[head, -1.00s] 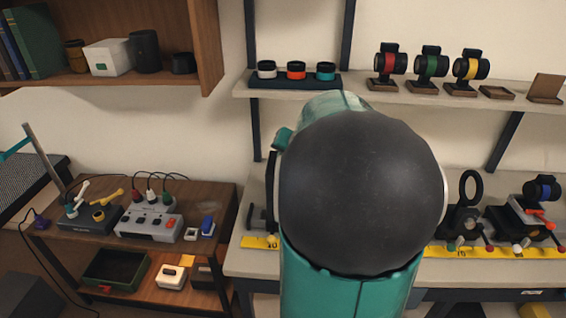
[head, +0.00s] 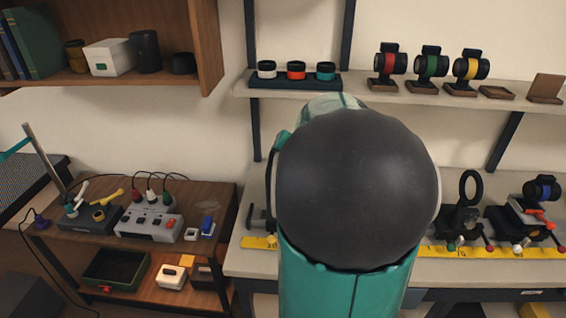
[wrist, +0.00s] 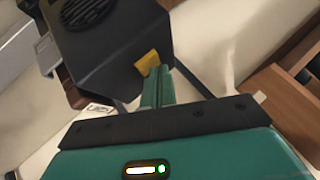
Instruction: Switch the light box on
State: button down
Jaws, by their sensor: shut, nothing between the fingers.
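My gripper (wrist: 157,88) shows in the wrist view, with its narrow teal fingers together and empty. A dark grey box (wrist: 108,45) with a round slotted vent fills the upper left of the wrist view; it appears to be the light box. A yellow tab (wrist: 147,62), which looks like its switch, stands out from its face at the fingertips. I cannot tell whether the fingers touch the tab or which way it is set. In the head view, my arm hides the gripper and this box.
A bench (head: 240,262) with a yellow rule (head: 440,251) and optical mounts (head: 462,222) runs along the wall. A shelf (head: 415,99) above holds several lenses. A brown cart (head: 215,190) with devices stands at left.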

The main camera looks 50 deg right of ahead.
dwell(0.4)
jog(key=shift+r, duration=0.45)
jog(key=shift+r, duration=0.1)
jog(key=shift+r, duration=2.9)
jog(key=s+a+n+g+y, duration=0.1)
jog(key=a+n+y, duration=0.15)
jog(key=a, duration=0.95)
jog(key=s+a+n+y, duration=0.15)
jog(key=a+n, duration=0.25)
jog(key=a, duration=0.8)
jog(key=s+a+f+n+g+h, duration=0.1)
jog(key=s+a+n, duration=0.4)
jog(key=s+a, duration=0.5)
notch_tip(320, 180, down, 2)
jog(key=shift+s+a+f+g, duration=0.25)
jog(key=shift+a+g, duration=0.35)
jog(key=shift+a, duration=0.4)
